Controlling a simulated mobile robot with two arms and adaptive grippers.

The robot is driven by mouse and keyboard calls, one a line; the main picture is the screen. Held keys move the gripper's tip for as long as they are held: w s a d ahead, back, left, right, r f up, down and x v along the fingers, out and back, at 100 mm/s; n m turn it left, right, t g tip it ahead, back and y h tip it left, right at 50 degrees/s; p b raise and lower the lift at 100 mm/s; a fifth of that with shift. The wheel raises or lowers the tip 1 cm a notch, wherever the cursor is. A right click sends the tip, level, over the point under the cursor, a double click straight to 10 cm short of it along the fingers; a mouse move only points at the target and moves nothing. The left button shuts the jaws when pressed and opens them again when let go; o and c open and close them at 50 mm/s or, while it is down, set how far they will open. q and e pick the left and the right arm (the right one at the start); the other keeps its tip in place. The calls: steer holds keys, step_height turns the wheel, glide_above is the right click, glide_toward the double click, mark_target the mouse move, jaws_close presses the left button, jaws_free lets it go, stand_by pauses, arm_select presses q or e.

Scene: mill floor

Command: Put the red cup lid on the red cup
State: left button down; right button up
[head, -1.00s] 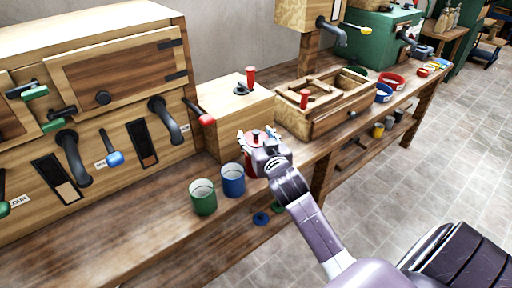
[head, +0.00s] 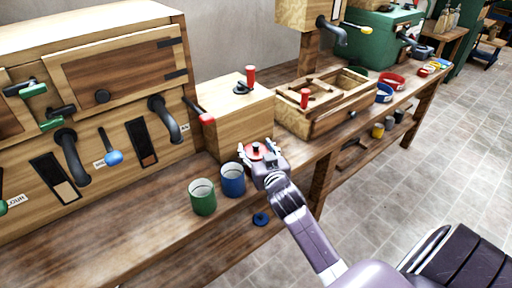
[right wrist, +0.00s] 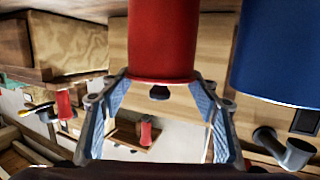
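The red cup lid (head: 257,150), with a dark knob on top, sits between the fingers of my right gripper (head: 260,151) in the head view. The red cup is hidden behind my gripper there. The right wrist view is upside down: the red cup (right wrist: 162,38) fills the top middle, with the lid (right wrist: 161,79) at its rim and no clear gap between them. The right gripper's fingers (right wrist: 160,88) flank the lid closely on both sides and appear closed on its edge. My left gripper is in neither view.
A blue cup (head: 233,182) and a green cup (head: 203,199) stand open on the bench, left of my gripper. A wooden box with a red-handled lever (head: 238,115) stands behind. A wooden tray (head: 335,116) lies to the right. A blue ring (head: 261,219) lies below the bench edge.

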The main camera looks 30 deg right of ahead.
steer(key=o, duration=0.3)
steer(key=shift+r, duration=0.1)
steer(key=shift+r, duration=0.4)
steer(key=shift+s+a, duration=0.15)
steer(key=shift+s, duration=0.2)
steer(key=v, duration=1.1)
steer(key=shift+r, duration=0.2)
steer(key=shift+s, duration=0.15)
